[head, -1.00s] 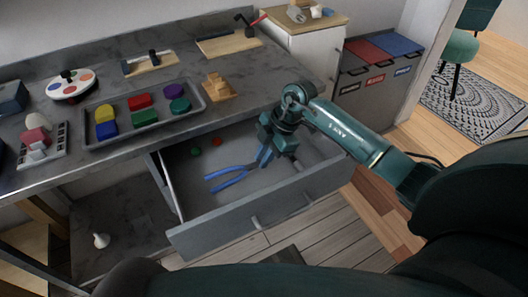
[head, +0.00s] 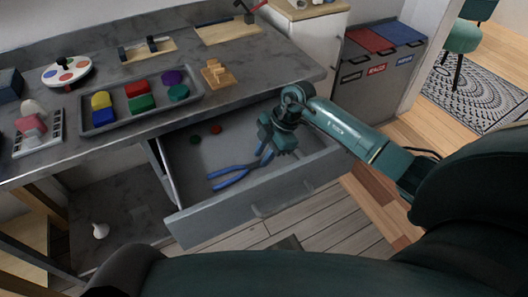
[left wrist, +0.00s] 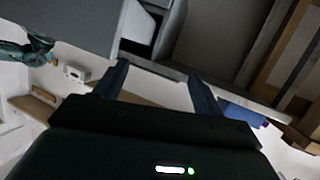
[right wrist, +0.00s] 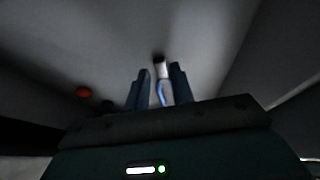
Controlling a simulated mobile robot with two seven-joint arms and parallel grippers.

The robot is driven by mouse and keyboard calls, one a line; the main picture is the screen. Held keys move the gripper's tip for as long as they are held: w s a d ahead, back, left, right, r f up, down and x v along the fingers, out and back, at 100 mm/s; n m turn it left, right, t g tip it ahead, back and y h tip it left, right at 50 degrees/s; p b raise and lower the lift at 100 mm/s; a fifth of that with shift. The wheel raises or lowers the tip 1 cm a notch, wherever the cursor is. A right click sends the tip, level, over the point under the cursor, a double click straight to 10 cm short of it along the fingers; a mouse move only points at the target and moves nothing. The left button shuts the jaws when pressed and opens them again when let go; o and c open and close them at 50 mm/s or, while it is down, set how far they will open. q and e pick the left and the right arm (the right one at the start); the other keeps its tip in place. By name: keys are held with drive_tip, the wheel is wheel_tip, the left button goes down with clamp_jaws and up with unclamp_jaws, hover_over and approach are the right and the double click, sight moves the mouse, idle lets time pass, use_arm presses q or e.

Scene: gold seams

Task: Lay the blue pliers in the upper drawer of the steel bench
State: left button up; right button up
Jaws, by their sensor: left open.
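The blue pliers (head: 232,174) are inside the open upper drawer (head: 222,222) of the steel bench (head: 50,165), their spread handles pointing left. My right gripper (head: 268,150) is down in the drawer, shut on the pliers near their other end. In the right wrist view a blue strip of the pliers (right wrist: 161,94) shows between the fingers (right wrist: 161,85). I cannot tell whether the pliers touch the drawer floor. My left gripper (left wrist: 158,85) is open and empty in the left wrist view, away from the pliers.
A red disc (head: 195,139) and a green disc (head: 215,129) lie at the back of the drawer. On the bench top stand a tray (head: 142,122) of coloured blocks, a wooden piece (head: 216,76) and a round palette (head: 66,74). Bins (head: 375,60) stand at the right.

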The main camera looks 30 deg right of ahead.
use_arm(q)
drive_tip(key=shift+f, duration=0.1)
use_arm(e)
drive_tip(key=o, duration=0.3)
use_arm(q)
drive_tip(key=shift+w+d+f+g+p, duration=0.25)
drive_tip(key=shift+d+g+p, duration=0.1)
drive_tip(key=shift+p, duration=0.55)
use_arm(e)
drive_tip(key=v, duration=1.3)
drive_tip(key=shift+r, duration=0.1)
